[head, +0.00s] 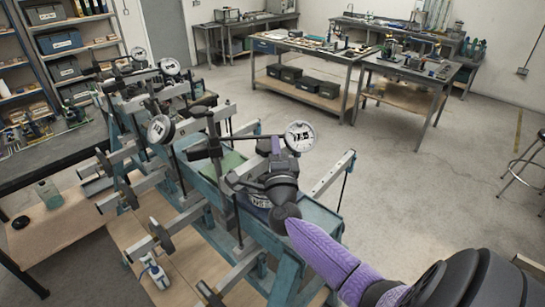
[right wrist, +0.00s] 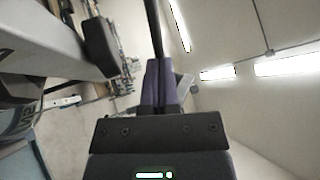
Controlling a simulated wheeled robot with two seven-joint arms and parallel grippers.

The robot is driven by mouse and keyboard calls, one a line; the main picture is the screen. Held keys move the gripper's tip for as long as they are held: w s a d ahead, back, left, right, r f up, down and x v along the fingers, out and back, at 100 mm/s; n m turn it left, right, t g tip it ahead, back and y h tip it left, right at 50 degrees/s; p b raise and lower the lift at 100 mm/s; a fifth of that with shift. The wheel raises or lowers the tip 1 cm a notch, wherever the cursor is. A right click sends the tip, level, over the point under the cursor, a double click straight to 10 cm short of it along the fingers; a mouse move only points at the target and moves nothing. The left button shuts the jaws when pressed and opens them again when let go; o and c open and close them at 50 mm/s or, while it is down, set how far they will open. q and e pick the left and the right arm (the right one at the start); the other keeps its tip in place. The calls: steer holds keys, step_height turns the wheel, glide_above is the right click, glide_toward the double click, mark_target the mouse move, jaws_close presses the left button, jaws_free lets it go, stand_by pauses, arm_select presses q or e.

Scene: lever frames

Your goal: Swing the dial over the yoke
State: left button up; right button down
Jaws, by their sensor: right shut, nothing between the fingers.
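The nearest dial (head: 300,136) is a round white gauge with a dark rim, raised above the front of the teal lever frame (head: 322,217). I cannot clearly tell which part is the yoke. My left gripper is not in view.
More dials (head: 161,129) stand along the row of lever frames at left. Grey bars (head: 334,172) stick out around my right gripper; one grey bar (right wrist: 50,50) is close at left in the right wrist view. Workbenches (head: 312,49) stand behind.

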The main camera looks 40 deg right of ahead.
steer(key=w+d+n+t+y+b, duration=0.1)
steer(key=w+n+t+y+b, duration=0.1)
steer(key=y, duration=0.1)
steer(key=shift+d+f, duration=0.2)
steer(key=shift+d, duration=0.2)
steer(key=shift+w+d+r+y+b, duration=0.2)
steer(key=shift+w+d+y+b, duration=0.3)
steer(key=shift+w+b, duration=0.3)
